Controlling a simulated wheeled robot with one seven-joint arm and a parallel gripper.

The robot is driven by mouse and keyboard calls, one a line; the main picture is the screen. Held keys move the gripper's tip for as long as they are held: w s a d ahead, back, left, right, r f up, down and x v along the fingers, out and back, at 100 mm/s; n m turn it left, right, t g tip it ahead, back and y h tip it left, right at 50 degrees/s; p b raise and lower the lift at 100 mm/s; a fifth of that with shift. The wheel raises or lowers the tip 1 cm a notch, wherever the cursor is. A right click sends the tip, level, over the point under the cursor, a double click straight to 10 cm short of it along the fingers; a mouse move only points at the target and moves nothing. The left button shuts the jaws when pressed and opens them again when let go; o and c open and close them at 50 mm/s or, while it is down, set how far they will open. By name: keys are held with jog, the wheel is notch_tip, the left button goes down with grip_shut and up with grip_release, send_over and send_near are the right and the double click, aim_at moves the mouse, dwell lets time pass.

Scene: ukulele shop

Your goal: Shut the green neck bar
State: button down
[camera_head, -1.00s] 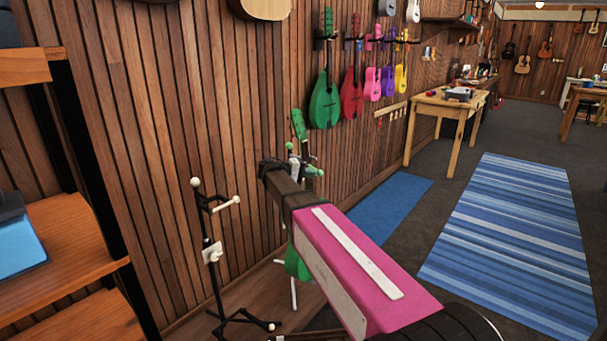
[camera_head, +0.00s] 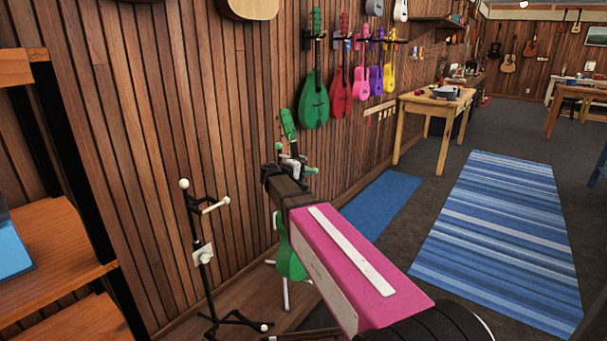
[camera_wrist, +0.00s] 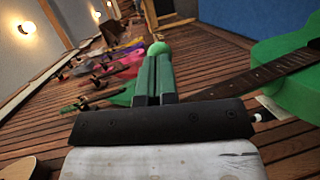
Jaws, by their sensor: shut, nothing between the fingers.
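A green ukulele (camera_head: 289,257) hangs in a stand by the wood-slat wall, mostly behind my arm in the head view. Its body and dark fretboard also show at right in the wrist view (camera_wrist: 274,58). The green neck bar (camera_head: 309,170), with rounded green ends, is small beside the ukulele's neck. In the wrist view a green ball end (camera_wrist: 158,48) shows just beyond my fingertips; contact is unclear. My gripper (camera_wrist: 154,60) is shut and empty. Most of the bar is hidden, and I cannot tell its angle.
An empty black stand (camera_head: 203,255) with white tips stands at left, near a wooden shelf (camera_head: 60,240). Colourful ukuleles hang on the wall, including a green one (camera_head: 315,100). A wooden table (camera_head: 432,103) stands farther back. The striped blue rug (camera_head: 495,235) lies on open floor at right.

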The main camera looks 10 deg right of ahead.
aim_at(316, 170)
jog(key=d+n+t+y, duration=0.2)
jog(key=t, duration=0.1)
jog(key=shift+w+d+n, duration=0.3)
jog(key=shift+w+n, duration=0.05)
jog(key=shift+n, duration=0.05)
jog(key=d+n+t+y, duration=0.1)
jog(key=w+n+t+y, duration=0.1)
jog(key=y, duration=0.1)
jog(key=shift+w+d+n+t, duration=0.3)
jog(key=shift+d+n, duration=0.1)
jog(key=w+n+t+y, duration=0.1)
jog(key=y, duration=0.1)
jog(key=w+d+n+y, duration=0.1)
jog(key=n+y, duration=0.1)
jog(key=w+d+n+t+y, duration=0.1)
jog(key=y, duration=0.1)
jog(key=shift+w+n+t, duration=0.3)
jog(key=shift+w+n, duration=0.1)
jog(key=shift+w, duration=0.3)
jog(key=w, duration=0.6)
jog(key=shift+w+a, duration=0.2)
jog(key=shift+w, duration=0.15)
